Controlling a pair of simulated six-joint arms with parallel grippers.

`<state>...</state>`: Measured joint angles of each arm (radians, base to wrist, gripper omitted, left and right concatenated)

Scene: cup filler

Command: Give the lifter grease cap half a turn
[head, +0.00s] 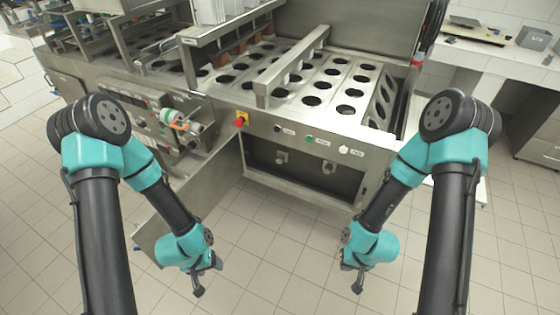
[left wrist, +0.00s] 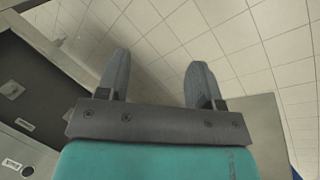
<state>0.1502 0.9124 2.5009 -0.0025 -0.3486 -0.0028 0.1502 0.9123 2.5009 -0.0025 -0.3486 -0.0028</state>
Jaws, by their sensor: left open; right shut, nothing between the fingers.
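Two small grey fittings (head: 281,157) show inside the open lower bay of the filler machine. I cannot tell whether either one is the lifter grease cap; no label on them is readable. In the left wrist view one round fitting (left wrist: 12,90) shows at the left edge against a dark panel. My left gripper (head: 207,279) is open and empty, in front of and below the bay, above the floor. Its two fingers (left wrist: 158,75) stand apart in the left wrist view with only floor behind them. My right gripper (head: 350,277) is shut and empty, also in front of the machine.
An open metal door (head: 187,203) stands out from the bay's left side, close to my left forearm. The front panel carries a red-and-yellow knob (head: 241,119) and several buttons. Perforated plates (head: 325,85) lie above. The tiled floor (head: 275,260) between my grippers is clear.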

